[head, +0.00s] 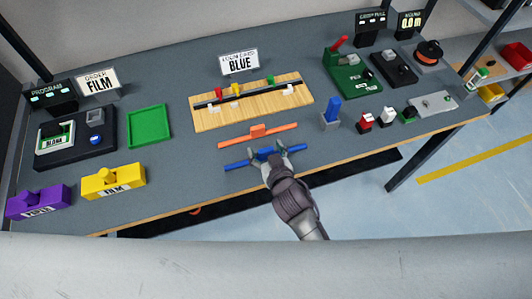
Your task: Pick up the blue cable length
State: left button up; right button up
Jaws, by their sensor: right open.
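The blue cable length (236,165) is a thin blue bar with a raised block at its middle. It lies near the front edge of the grey bench. My right gripper (268,154) is open at the middle of it, with one finger to each side of the raised block. I cannot tell whether the fingers touch it. The gripper hides part of the bar's near side. My left gripper is not in view.
An orange bar (232,140) lies just behind the blue one. Behind it is a wooden board (210,122) with coloured pegs. A blue upright piece (333,108) stands to the right, and a yellow block (112,183) to the left. A sign (239,63) reads BLUE.

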jog(key=shift+s, duration=0.1)
jog(key=shift+c, duration=1.2)
jog(key=c, duration=1.1)
jog(key=shift+o, duration=0.2)
jog(key=shift+r, duration=0.1)
